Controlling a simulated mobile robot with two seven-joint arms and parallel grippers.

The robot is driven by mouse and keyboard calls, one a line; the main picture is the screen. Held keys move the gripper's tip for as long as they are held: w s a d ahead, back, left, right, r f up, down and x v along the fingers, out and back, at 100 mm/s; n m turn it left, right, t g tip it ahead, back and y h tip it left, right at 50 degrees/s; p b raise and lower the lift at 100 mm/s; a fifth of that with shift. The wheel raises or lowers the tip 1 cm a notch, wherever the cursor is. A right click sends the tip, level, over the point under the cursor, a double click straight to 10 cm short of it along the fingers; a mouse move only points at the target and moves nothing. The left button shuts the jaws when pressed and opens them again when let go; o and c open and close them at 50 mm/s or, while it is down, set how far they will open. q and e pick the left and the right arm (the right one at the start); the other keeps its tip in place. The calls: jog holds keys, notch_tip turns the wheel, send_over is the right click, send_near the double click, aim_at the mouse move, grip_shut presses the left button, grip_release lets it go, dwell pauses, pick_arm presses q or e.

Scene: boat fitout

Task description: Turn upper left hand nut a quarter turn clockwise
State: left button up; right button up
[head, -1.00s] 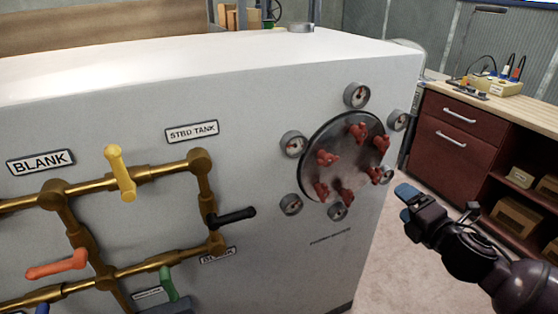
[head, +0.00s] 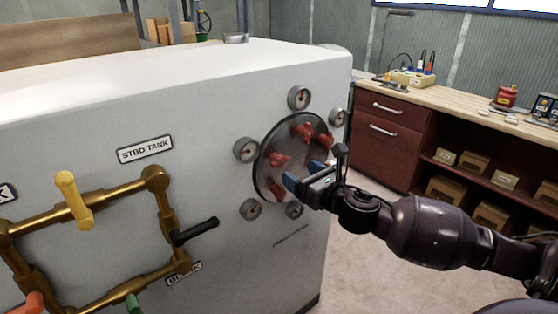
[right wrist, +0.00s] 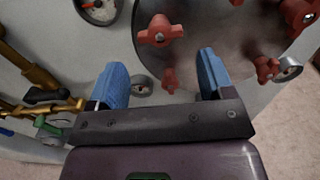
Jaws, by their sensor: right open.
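A round dark metal plate (head: 262,174) is mounted on the white cabinet and carries several red wing nuts. The upper left hand nut (head: 279,160) shows clear on the plate's left side; in the right wrist view it appears as a red nut (right wrist: 160,31) above and beyond the fingers. My right gripper (head: 302,177) is open with blue fingertips, in front of the lower part of the plate. In the right wrist view nothing is held between the fingers (right wrist: 164,82); a smaller red nut (right wrist: 170,80) shows behind the gap. My left gripper is not in view.
Several gauges ring the plate, one at upper left (head: 246,150) and one at lower left (head: 251,209). Brass pipes with a yellow handle (head: 73,200) and a black handle (head: 195,231) stick out at left. A workbench (head: 450,100) stands at right beyond open floor.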

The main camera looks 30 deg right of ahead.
aim_at(282, 162)
jog(key=w, duration=0.7)
jog(key=shift+a, duration=0.3)
jog(key=shift+w+a, duration=0.1)
jog(key=shift+w, duration=0.7)
jog(key=shift+c, duration=0.4)
jog(key=c, duration=0.6)
jog(key=shift+o, duration=0.2)
